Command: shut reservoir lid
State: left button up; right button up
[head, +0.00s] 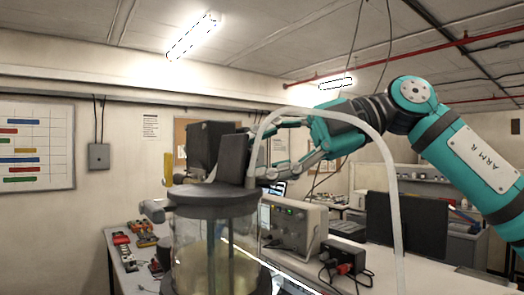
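The reservoir is a clear glass cylinder (216,245) with a dark grey top cap (213,195), standing at the front centre-left. It holds a pale yellowish liquid and dark vertical rods. A dark flat lid (233,160) stands tilted up from the cap, so the reservoir looks open. My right gripper (266,152) reaches in from the right, at the height of the raised lid and just right of it. Its teal and grey fingers are spread apart, with nothing visible between them. I cannot tell whether a fingertip touches the lid. My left gripper is out of view.
A pale curved tube (391,165) arches in front of my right gripper and wrist. A bench behind carries an instrument box (292,227), a small black box with red connectors (343,256) and small coloured parts (122,239). A dark box (210,143) shows behind the lid.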

grip_shut()
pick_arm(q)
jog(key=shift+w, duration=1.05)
pick_arm(e)
jog(key=shift+r, duration=0.1)
